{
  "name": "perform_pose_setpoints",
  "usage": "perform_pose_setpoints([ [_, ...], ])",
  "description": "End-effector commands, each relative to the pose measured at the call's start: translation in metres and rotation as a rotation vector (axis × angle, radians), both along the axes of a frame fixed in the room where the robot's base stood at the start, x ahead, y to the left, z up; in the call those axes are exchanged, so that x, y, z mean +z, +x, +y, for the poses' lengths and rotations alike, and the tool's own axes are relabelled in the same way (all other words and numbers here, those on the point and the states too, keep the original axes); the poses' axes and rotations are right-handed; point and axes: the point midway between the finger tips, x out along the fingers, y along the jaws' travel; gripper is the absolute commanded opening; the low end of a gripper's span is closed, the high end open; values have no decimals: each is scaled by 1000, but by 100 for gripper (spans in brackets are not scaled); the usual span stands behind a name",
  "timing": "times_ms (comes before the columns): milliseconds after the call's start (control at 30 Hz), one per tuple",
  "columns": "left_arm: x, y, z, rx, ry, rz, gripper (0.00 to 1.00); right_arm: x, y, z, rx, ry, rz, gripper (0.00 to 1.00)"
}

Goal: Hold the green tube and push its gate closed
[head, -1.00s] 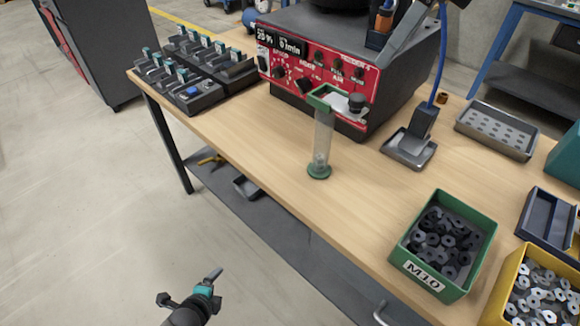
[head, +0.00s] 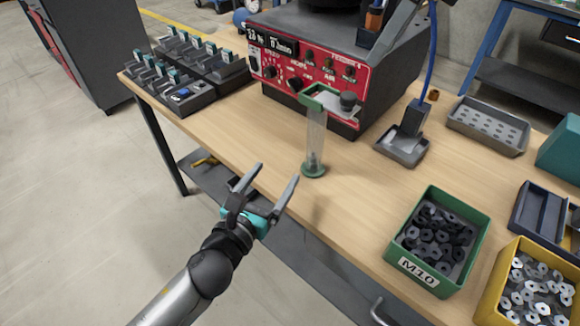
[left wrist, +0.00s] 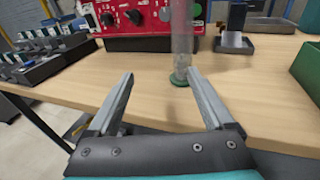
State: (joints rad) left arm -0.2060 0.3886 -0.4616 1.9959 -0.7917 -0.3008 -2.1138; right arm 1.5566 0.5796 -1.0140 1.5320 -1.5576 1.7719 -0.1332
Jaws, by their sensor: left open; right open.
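The green tube (head: 315,138) is a clear upright cylinder with a green foot and a green top collar, standing on the bench near its front edge. Its gate (head: 338,101), a pale plate with a dark knob, sticks out to the right of the collar. In the left wrist view the tube (left wrist: 182,40) stands beyond the fingertips, and its top is out of frame. My left gripper (head: 278,174) is open and empty, in front of and left of the tube, not touching it. It also shows in the left wrist view (left wrist: 163,82). My right gripper is not in view.
A red-fronted feeder unit (head: 310,70) stands just behind the tube. A green M10 bin (head: 478,222) and a yellow bin (head: 500,290) of metal parts are to the right. A black rack (head: 190,100) stands left. Bench space beside the tube is clear.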

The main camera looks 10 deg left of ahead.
Motion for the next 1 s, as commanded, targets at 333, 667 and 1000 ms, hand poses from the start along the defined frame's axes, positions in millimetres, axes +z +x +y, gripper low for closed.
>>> perform_pose_setpoints([
  [333,43,-2,-38,-67,-45,-92,86,0,0,0,0,0,0,50],
  [667,43,42,-55,-66,-46,-91,86,0,0,0,0,0,0,50],
  [1000,42,97,-76,-66,-46,-88,86,0,0,0,0,0,0,50],
])
